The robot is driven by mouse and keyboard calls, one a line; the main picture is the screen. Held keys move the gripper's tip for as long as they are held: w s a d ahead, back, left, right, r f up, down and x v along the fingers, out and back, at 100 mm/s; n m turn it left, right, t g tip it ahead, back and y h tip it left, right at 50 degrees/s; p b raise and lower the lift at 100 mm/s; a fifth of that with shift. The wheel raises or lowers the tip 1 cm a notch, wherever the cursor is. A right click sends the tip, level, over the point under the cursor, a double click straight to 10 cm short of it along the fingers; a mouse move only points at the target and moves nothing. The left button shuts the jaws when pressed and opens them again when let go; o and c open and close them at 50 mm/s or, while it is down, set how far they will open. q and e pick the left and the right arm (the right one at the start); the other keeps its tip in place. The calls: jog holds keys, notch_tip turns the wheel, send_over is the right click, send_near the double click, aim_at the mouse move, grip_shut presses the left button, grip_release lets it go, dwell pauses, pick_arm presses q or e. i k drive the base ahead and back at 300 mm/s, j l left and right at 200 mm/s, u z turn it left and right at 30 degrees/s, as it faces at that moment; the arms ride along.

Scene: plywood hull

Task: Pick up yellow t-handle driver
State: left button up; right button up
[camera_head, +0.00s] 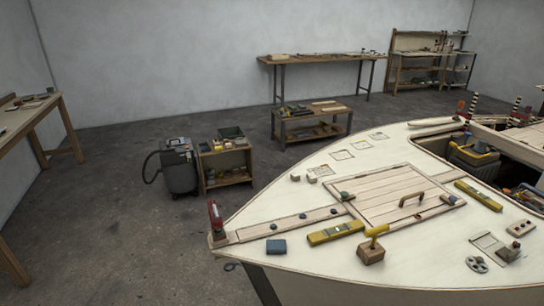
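A yellow T-handle driver (376,231) is on the pale boat deck (320,262), near its front edge. It stands upright at a small brown wooden block (371,254); whether its shaft goes into the block is too small to tell. The crossbar of its handle is on top and in clear view. Neither of my grippers shows in this view.
A yellow level (336,233) lies just left of the driver, with a blue block (276,246) further left. A slatted hatch (385,192) with a curved handle (411,198) lies behind. Another yellow level (478,195) lies to the right. Bare deck lies in front of the driver.

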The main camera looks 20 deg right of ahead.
aim_at(374, 232)
jog(key=z, duration=1.25)
